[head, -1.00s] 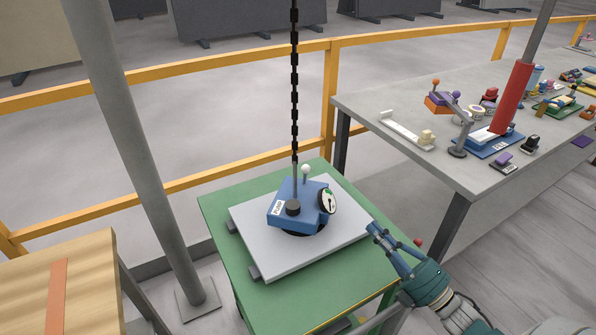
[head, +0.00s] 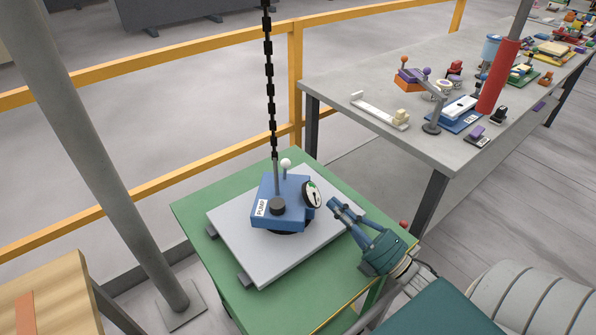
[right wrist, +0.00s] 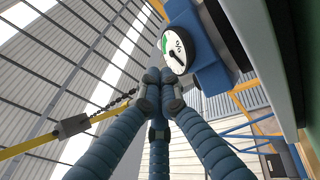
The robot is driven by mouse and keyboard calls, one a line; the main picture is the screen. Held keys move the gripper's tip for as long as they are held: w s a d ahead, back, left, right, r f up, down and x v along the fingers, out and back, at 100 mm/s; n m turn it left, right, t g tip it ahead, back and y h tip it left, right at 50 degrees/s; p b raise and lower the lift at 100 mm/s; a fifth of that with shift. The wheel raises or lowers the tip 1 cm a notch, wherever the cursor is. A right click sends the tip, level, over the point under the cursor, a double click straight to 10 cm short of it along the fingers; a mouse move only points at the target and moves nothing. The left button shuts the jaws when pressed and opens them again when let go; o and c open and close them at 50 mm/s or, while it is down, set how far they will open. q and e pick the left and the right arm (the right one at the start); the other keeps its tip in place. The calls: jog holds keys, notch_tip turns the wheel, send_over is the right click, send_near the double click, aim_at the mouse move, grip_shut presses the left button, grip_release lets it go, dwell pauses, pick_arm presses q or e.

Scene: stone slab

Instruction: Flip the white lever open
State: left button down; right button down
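The blue pump unit (head: 270,215) sits on a grey slab on the green table. A short lever with a white ball knob (head: 285,162) stands roughly upright at its back. A round white gauge (head: 312,194) is on its right side; the gauge also shows large in the right wrist view (right wrist: 174,50). My right gripper (head: 336,205) is just right of the gauge, apart from the lever. Its blue fingers converge at their tips in the right wrist view (right wrist: 160,82), shut with nothing visible between them. The lever cannot be made out there. My left gripper is out of view.
A black chain (head: 269,90) hangs to a rod on the pump. The grey slab (head: 270,262) lies on the green table (head: 195,205). A yellow rail (head: 190,165) runs behind. A grey workbench (head: 330,92) with several items stands right; a grey post (head: 90,150) stands left.

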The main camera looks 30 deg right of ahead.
aim_at(289, 163)
jog(key=p+x, duration=0.3)
jog(key=x, duration=0.9)
jog(key=shift+w+a+r, duration=0.1)
jog(key=shift+w+r, duration=0.05)
jog(key=shift+w+a, duration=0.15)
jog(key=shift+w, duration=0.35)
jog(key=shift+r, duration=0.15)
